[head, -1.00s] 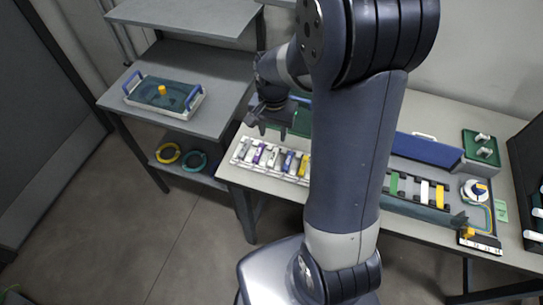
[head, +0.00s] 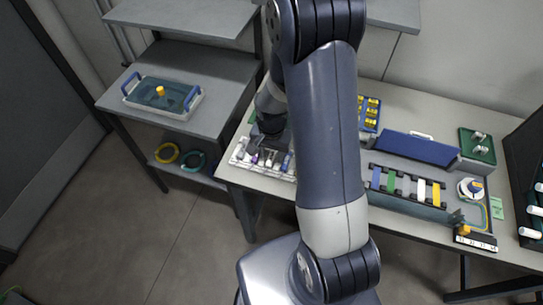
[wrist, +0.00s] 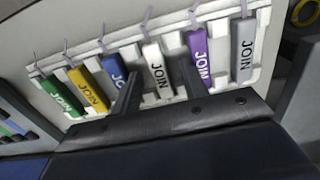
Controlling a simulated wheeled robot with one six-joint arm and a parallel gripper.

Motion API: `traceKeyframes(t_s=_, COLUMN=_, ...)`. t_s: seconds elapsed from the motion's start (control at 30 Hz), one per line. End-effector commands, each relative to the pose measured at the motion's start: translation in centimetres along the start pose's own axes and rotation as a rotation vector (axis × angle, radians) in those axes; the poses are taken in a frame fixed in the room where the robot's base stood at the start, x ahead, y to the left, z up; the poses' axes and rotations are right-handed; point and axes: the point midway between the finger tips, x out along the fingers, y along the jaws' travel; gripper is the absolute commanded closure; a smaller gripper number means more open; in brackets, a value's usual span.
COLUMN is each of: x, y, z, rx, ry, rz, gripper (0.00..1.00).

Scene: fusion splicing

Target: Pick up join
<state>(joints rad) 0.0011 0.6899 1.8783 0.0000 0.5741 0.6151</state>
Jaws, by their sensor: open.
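Several join pieces stand in a row in a white rack (wrist: 262,45). In the wrist view they are a green join (wrist: 64,97), a yellow join (wrist: 88,88), a blue join (wrist: 116,70), a white join (wrist: 157,68), a purple join (wrist: 198,60) and a grey join (wrist: 244,50). My gripper (wrist: 160,72) is open, its fingers to either side of the white join, with nothing clearly gripped. In the head view my gripper (head: 270,147) is low over the rack (head: 240,161); my arm hides the rack's right end.
A workbench holds a blue-lidded case (head: 415,147), a strip of coloured pieces (head: 405,187), a green tray (head: 478,146) and a blue tray with yellow parts (head: 369,113). A shelf at left bears a lidded box (head: 164,96). Bench space behind the case is clear.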

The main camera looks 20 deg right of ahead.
Motion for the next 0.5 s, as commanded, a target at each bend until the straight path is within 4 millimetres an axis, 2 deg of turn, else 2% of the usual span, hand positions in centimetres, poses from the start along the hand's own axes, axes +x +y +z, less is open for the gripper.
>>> traceKeyframes(t_s=0.17, x=-0.01, y=0.00, z=-0.01, rx=0.000, ry=0.000, rz=0.000, gripper=0.59)
traceKeyframes(t_s=0.5, x=-0.04, y=-0.01, z=-0.02, rx=0.000, ry=0.001, rz=0.000, gripper=0.87)
